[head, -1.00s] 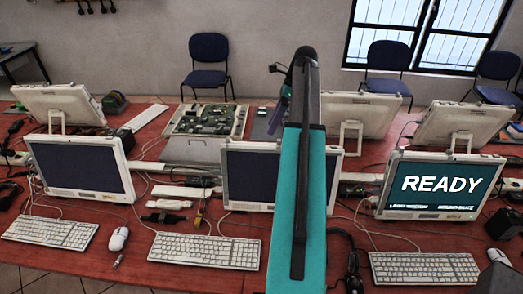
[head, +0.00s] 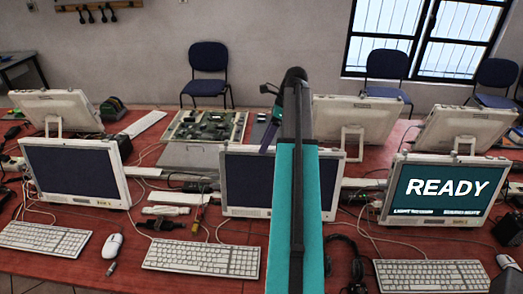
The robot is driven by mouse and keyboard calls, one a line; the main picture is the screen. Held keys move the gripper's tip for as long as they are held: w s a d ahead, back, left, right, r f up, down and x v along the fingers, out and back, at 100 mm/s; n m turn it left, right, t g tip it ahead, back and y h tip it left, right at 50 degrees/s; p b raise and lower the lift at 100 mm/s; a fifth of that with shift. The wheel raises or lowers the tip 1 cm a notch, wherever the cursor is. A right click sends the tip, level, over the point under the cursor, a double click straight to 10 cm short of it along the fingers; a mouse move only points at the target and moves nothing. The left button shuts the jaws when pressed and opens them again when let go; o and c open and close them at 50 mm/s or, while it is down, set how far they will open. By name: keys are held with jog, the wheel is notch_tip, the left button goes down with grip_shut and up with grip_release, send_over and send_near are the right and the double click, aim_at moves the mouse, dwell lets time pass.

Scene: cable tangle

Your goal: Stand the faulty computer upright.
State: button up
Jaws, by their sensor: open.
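Three computers with screens stand along the front of the red table: a dark one at left (head: 75,172), a dark one in the middle (head: 247,182) partly behind my arm, and one at right (head: 446,188) showing READY. All three look upright. A flat open chassis with a green circuit board (head: 205,128) lies behind the middle one. I cannot tell which is the faulty computer. My teal arm reaches over the table. My gripper (head: 269,136) shows only in part, small and dark, above the middle screen's top edge. It is open, and I see nothing held.
Keyboards lie before the left (head: 45,238), middle (head: 202,256) and right (head: 430,275) screens. A white mouse (head: 112,245), headphones (head: 345,258) and many loose cables crowd the red tabletop. More monitors (head: 355,118) face away at the back; chairs (head: 208,70) stand beyond.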

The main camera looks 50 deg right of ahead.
jog(key=shift+p+x, duration=0.35)
jog(key=shift+x, duration=1.35)
jog(key=shift+c, duration=0.3)
jog(key=shift+a, duration=0.1)
grip_shut()
